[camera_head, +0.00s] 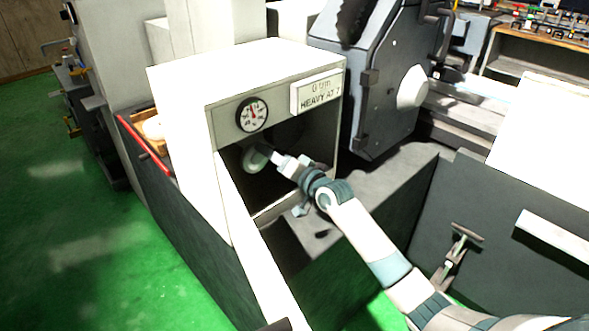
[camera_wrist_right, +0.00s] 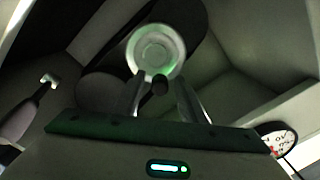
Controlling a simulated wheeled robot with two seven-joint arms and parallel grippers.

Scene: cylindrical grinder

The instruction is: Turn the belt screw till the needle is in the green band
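The round gauge (camera_head: 252,114) is on the white housing's front. Its needle points roughly upward; the green band is too small to make out. The gauge also shows at the right edge of the wrist view (camera_wrist_right: 277,138). My right gripper (camera_head: 268,157) reaches into the opening below the gauge. In the wrist view its two fingers (camera_wrist_right: 160,88) are apart, with a small dark knob (camera_wrist_right: 160,84), perhaps the belt screw, between them and no clear contact. A pale round disc (camera_wrist_right: 157,52) lies just beyond the fingertips, by the dark belt (camera_wrist_right: 190,22). My left gripper is out of view.
The white housing (camera_head: 190,85) surrounds my right gripper with walls on both sides. A sign (camera_head: 318,92) reading "HEAVY AT 7" is on its upper right. A dark grey machine head (camera_head: 375,75) stands to the right. Green floor (camera_head: 80,230) is open at left.

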